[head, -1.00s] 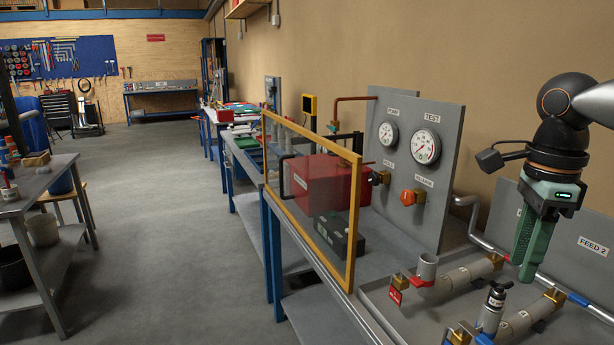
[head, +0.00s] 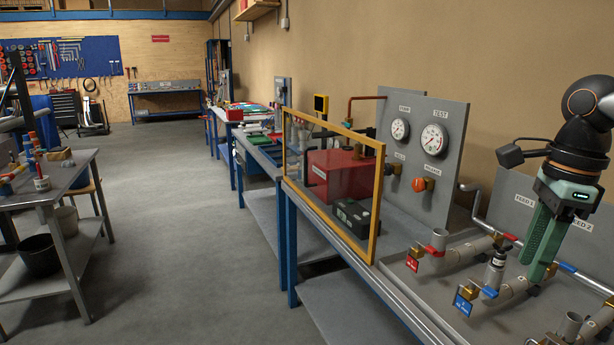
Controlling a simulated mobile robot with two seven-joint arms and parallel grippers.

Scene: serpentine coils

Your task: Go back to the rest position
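My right gripper (head: 541,272) hangs at the right of the head view, its green fingers pointing down above the pipe tray. The fingers overlap from this angle, so I cannot tell whether they are open or shut. I see nothing hanging from them. My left gripper is not in view.
The workbench (head: 383,273) on the right carries a gauge panel (head: 422,165), a yellow-framed clear guard (head: 378,218), a red tank (head: 340,174), and pipes with red (head: 412,263) and blue (head: 463,303) tags. A grey cart (head: 75,178) stands left. The floor (head: 190,230) between is clear.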

